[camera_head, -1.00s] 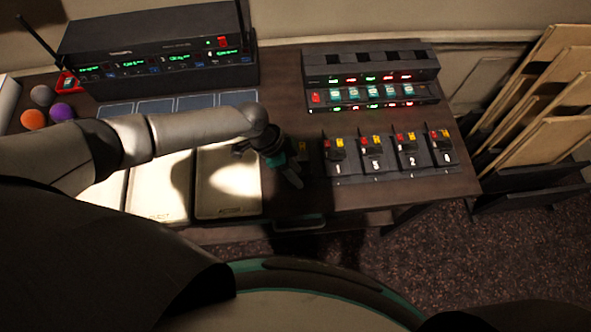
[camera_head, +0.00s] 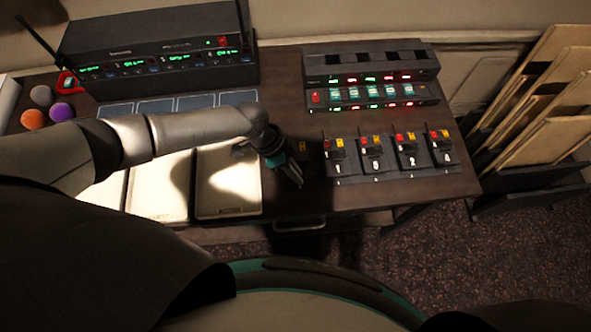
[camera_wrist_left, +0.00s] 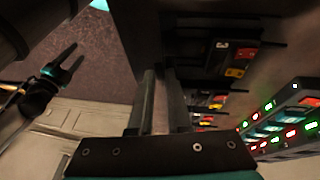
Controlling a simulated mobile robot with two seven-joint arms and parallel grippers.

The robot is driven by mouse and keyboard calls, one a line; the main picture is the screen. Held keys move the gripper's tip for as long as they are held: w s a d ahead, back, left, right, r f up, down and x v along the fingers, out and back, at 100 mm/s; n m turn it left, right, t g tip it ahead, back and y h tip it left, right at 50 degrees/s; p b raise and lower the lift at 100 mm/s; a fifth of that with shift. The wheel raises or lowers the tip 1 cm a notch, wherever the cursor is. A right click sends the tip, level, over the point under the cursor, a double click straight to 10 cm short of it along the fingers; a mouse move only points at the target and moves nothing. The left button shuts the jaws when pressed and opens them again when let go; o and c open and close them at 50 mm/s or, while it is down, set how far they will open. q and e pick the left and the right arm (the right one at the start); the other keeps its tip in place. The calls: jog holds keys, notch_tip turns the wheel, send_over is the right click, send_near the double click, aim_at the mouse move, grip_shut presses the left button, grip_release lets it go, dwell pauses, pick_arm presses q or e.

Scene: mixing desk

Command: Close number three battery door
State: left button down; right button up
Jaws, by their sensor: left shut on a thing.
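A row of black battery packs with red and yellow parts stands on the desk. I cannot tell whether that is the number three door. My right gripper (camera_wrist_left: 70,58) hangs open and empty at left in the wrist view.
A charger rack (camera_head: 370,78) with lit red and green indicators stands behind the packs. A black receiver unit (camera_head: 155,50) with antennas is at back left. Pale pads (camera_head: 228,195) lie under my left arm. Orange (camera_head: 33,119) and purple (camera_head: 62,112) balls sit far left.

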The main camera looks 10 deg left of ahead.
pick_arm(q)
jog(key=shift+w+b, duration=0.1)
jog(key=shift+b, duration=0.25)
jog(key=w+g+b, duration=0.1)
jog(key=b, duration=0.4)
jog(key=w+n+g+h+b, duration=0.1)
jog(key=g+b, duration=0.1)
jog(key=b, duration=0.3)
jog(key=w+a+f+g+h+b, duration=0.1)
jog(key=g+b, duration=0.1)
jog(key=b, duration=0.3)
jog(key=shift+w+f, duration=0.1)
jog(key=shift+w, duration=0.2)
jog(key=shift+w+a+n+g+b, duration=0.15)
jog(key=shift+n+g+b, duration=0.15)
jog(key=shift+g+b, duration=0.35)
jog(key=c, duration=0.9)
grip_release()
jog(key=b+v, duration=0.2)
jog(key=v, duration=1.3)
jog(key=shift+a+b, duration=0.3)
